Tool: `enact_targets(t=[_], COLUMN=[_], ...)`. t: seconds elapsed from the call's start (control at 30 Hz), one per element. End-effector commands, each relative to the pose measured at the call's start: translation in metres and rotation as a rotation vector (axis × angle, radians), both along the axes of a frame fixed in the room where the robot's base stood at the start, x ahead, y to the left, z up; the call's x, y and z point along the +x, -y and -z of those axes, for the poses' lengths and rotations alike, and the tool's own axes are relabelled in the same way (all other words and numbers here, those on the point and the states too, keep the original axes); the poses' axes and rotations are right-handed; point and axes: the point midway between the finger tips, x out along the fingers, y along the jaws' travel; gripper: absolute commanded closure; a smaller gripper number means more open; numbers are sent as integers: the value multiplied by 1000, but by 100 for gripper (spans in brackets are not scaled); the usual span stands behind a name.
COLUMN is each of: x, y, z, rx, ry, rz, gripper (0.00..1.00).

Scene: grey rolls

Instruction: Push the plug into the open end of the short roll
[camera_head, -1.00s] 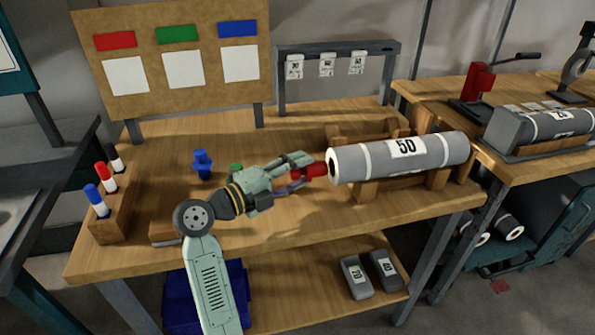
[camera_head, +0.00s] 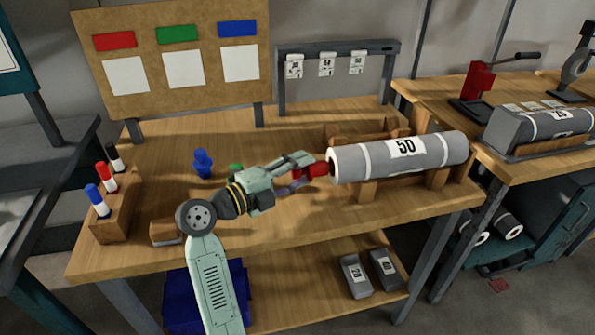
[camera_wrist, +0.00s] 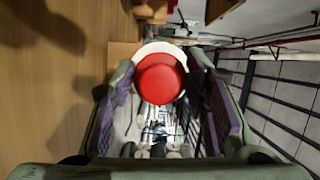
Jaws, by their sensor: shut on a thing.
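The short roll (camera_head: 435,151), grey with white bands and the label 50, lies on a wooden cradle (camera_head: 366,190) on the bench, its open end facing left. My gripper (camera_head: 306,167) is shut on the red plug (camera_head: 316,170), just left of the roll and in line with its open end. In the head view the plug's far end meets the roll's mouth; how deep it sits is hidden. In the wrist view the red plug (camera_wrist: 160,80) lies between my gripper's fingers (camera_wrist: 165,100), with the roll's pale rim (camera_wrist: 160,48) showing behind it.
A blue plug (camera_head: 203,164) and a green plug (camera_head: 236,168) stand on the bench behind my arm. A wooden block (camera_head: 112,222) with several markers is at the left. A second bench (camera_head: 490,150) with another roll (camera_head: 560,124) stands at the right.

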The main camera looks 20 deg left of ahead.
Motion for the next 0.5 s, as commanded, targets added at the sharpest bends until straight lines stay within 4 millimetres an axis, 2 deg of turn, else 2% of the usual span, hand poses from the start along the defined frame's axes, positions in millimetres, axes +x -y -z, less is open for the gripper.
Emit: enact_targets(t=[0.5], x=[8], y=[11], z=[0], rx=[0], ry=[0], rz=[1], gripper=[86])
